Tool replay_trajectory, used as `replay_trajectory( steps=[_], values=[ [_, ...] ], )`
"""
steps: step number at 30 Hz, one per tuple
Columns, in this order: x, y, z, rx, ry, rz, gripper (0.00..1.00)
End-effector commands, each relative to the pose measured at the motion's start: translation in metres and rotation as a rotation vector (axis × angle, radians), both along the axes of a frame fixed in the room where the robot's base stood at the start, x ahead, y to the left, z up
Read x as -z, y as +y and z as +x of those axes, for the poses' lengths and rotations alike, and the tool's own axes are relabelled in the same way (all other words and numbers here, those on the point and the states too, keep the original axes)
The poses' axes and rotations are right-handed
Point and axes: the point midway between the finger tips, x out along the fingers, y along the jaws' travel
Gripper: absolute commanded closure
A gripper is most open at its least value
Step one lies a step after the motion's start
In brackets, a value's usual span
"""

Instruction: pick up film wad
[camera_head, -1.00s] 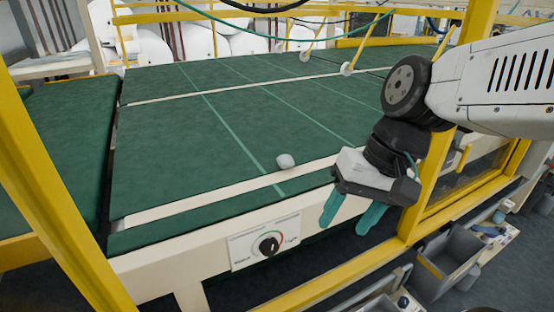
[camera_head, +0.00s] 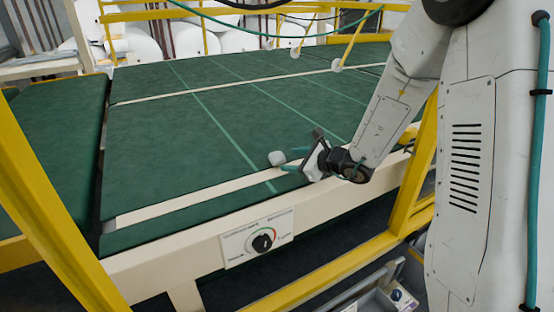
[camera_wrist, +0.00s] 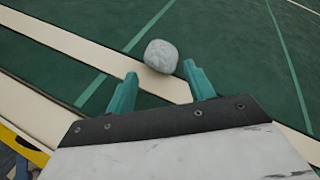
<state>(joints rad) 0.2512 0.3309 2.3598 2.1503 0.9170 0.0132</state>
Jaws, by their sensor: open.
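The film wad (camera_head: 277,158) is a small pale grey, rounded lump on the green table top (camera_head: 200,130), near its cream front strip. In the wrist view the wad (camera_wrist: 161,56) lies just beyond the fingertips, in front of the gap between them. My gripper (camera_head: 287,160) has teal fingers and reaches in low from the right over the table's front edge. In the wrist view the fingers of my gripper (camera_wrist: 160,77) are spread apart with nothing between them. I cannot tell from the head view whether a finger touches the wad.
A panel with a round dial (camera_head: 262,240) is on the table's front face. Yellow posts (camera_head: 50,190) stand at the left and right. Large white rolls (camera_head: 190,42) are behind the table. The green surface around the wad is clear.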

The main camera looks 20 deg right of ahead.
Motion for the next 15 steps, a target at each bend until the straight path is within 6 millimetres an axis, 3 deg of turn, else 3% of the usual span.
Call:
replay_trajectory(
  steps=[15],
  values=[
    [0.016, 0.032, 0.050, -0.006, 0.000, -0.002, 0.47]
  ],
)
